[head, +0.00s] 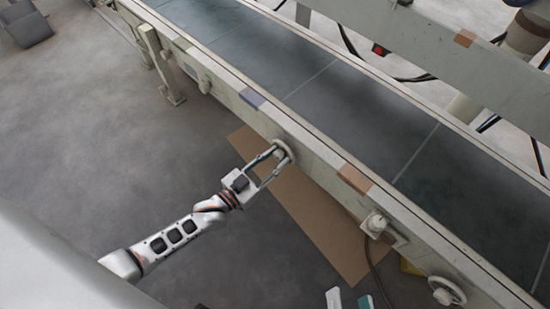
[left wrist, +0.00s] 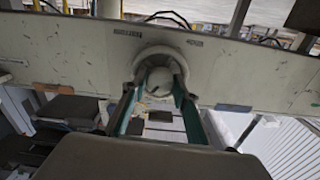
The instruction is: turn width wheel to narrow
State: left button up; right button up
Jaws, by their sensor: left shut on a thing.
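The width wheel (head: 285,149) is a small pale round wheel on the near side rail of the conveyor. It also shows in the left wrist view (left wrist: 160,55), with a small dark label on the rail to either side, too small to read surely. My left gripper (head: 276,165) reaches it from the lower left, its two fingers shut on the wheel. In the left wrist view the green-edged fingers (left wrist: 160,88) sit at the left and right of the wheel's rounded hub. My right gripper is in neither view.
The conveyor belt (head: 350,105) runs diagonally behind the rail. A knob on a plate (head: 376,224) and another handwheel (head: 447,291) sit further right along the rail. A brown sheet (head: 318,222) lies on the floor below. Grey floor (head: 90,130) at the left is clear.

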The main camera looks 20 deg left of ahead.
pick_arm(q)
jog(key=m, duration=0.3)
jog(key=m+b, duration=0.1)
jog(key=m, duration=0.2)
jog(key=shift+s+f+m, duration=0.15)
jog(key=shift+f+m, duration=0.05)
jog(key=shift+m, duration=0.1)
jog(key=m, duration=0.3)
jog(key=shift+m+b, duration=0.3)
jog(key=shift+b, duration=0.05)
jog(key=m, duration=0.2)
jog(key=shift+m+b, duration=0.3)
jog(key=shift+b, duration=0.05)
jog(key=m, duration=0.4)
jog(key=shift+r, duration=0.1)
jog(key=shift+m, duration=1.5)
pick_arm(e)
jog(key=shift+s+a+m+t, duration=0.15)
jog(key=shift+a+m, duration=0.45)
jog(key=shift+m, duration=0.3)
jog(key=shift+s+a+m+t, duration=0.15)
jog(key=shift+a+m, duration=0.4)
jog(key=shift+m, duration=0.35)
pick_arm(q)
jog(key=o, duration=1.1)
